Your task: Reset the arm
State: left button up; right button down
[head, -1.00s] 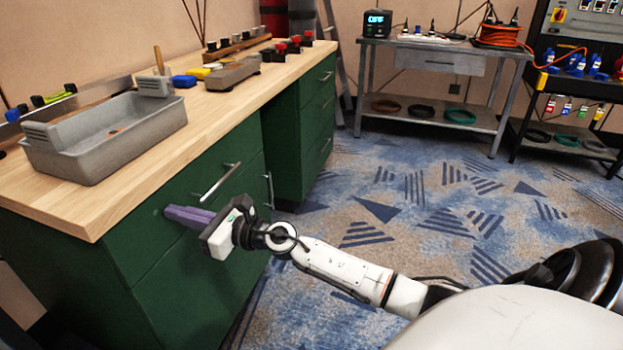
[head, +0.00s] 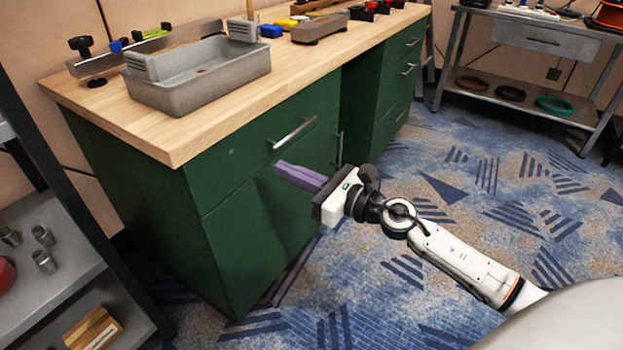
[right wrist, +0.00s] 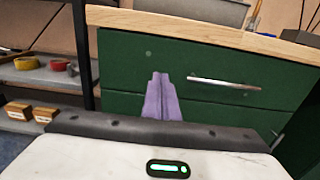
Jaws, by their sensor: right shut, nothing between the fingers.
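My right gripper (head: 290,172) reaches out in front of the green workbench cabinet in the head view, with its purple fingers together and nothing between them. In the right wrist view the purple fingers (right wrist: 161,88) point at the green drawer fronts, left of the metal drawer handle (right wrist: 224,82). I cannot tell whether the fingertips touch the cabinet. My right arm (head: 455,262) extends from the lower right of the head view. My left gripper is not in view.
The green cabinet (head: 225,240) has a wooden top (head: 135,123) bearing a grey tray (head: 165,97). A shelf rack (head: 75,270) with metal cups stands at the left. A metal table (head: 530,40) stands at the back right. Patterned carpet between them is clear.

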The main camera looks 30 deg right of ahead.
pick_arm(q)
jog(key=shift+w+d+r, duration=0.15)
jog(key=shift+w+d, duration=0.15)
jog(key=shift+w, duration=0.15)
pick_arm(e)
jog(key=shift+v, duration=2.15)
